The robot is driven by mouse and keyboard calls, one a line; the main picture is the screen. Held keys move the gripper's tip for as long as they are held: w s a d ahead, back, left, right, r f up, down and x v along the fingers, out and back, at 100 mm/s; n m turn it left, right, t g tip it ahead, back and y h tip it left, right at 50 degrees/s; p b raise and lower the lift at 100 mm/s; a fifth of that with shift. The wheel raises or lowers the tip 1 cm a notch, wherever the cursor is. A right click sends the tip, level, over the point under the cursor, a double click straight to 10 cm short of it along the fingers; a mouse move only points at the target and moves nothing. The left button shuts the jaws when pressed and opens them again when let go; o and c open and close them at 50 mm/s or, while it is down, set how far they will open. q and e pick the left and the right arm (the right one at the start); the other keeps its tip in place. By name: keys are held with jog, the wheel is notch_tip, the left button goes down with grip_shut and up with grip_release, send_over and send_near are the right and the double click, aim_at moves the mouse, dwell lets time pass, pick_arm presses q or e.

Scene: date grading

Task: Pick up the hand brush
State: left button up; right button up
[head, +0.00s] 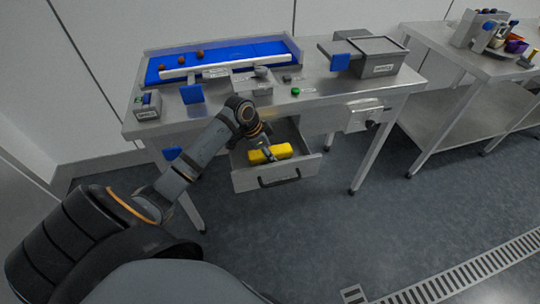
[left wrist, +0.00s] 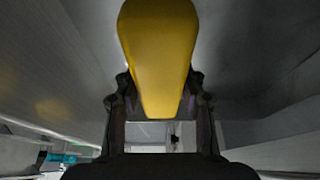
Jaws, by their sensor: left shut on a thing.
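The hand brush is a yellow block-like thing (head: 284,151) in the open drawer (head: 275,182) under the steel table, in the head view. My left gripper (head: 268,155) reaches down into the drawer and is shut on it. In the left wrist view the yellow body of the hand brush (left wrist: 158,60) fills the upper middle, between the two fingers of my left gripper (left wrist: 160,105). Its bristles cannot be made out. Whether it touches the drawer floor cannot be told. My right gripper is in neither view.
The steel table (head: 330,92) above the drawer carries a blue sorting belt (head: 225,58) with several dates and a grey lidded box (head: 378,58). A second table (head: 465,62) with containers stands at the right. The floor in front is clear, with a drain grate (head: 470,272).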

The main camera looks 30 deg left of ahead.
pick_arm(q)
jog(key=shift+r, duration=0.65)
jog(key=s+d+r, duration=0.1)
jog(key=d+r, duration=0.2)
jog(key=s+d+r, duration=0.1)
jog(key=d+r, duration=0.2)
jog(key=s+d+r, duration=0.2)
jog(key=d+r, duration=0.1)
jog(key=r, duration=0.1)
jog(key=d+p, duration=0.1)
jog(key=s+d+r+p, duration=0.1)
jog(key=p, duration=0.1)
jog(key=s+d+p, duration=0.1)
jog(key=shift+d+r, duration=0.35)
jog(key=shift+r, duration=0.05)
jog(key=shift+w, duration=0.1)
